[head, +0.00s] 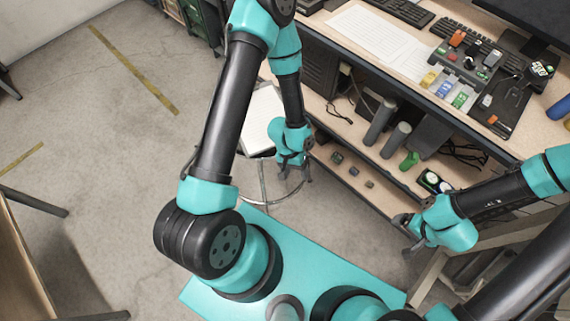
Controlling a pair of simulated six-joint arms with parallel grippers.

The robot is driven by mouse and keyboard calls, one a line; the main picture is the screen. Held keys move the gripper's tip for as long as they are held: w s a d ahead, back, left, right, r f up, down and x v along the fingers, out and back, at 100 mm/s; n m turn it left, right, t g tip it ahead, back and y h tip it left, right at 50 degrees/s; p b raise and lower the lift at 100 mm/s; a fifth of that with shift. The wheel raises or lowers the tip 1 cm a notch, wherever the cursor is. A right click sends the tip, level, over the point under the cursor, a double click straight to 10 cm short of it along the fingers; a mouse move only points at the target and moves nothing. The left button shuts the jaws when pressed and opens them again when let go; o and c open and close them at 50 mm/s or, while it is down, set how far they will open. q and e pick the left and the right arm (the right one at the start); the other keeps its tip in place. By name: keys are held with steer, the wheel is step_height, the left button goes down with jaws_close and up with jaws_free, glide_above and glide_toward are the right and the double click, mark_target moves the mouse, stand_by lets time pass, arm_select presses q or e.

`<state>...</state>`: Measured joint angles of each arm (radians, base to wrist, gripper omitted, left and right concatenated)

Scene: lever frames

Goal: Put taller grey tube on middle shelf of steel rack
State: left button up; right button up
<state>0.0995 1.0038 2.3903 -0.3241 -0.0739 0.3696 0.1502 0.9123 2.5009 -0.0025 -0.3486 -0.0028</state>
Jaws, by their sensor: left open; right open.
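Two grey tubes stand on the lower shelf under the desk in the head view. The left one, the taller grey tube (379,122), looks longer than the shorter grey tube (396,141) beside it. My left gripper (295,177) is open and empty, left of the tubes, near a white-topped stool. My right gripper (402,236) is open and empty, nearer to me than the tubes, and apart from them. I cannot make out a steel rack in this view.
The desk top (345,10) overhangs the shelf. Floor at left is largely clear.

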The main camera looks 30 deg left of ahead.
arm_select(q)
steer(key=a+r+t, duration=0.1)
steer(key=a, duration=0.1)
steer(key=s+a+r+t, duration=0.1)
steer(key=r+t, duration=0.1)
steer(key=shift+a+y, duration=0.4)
stand_by(0.9)
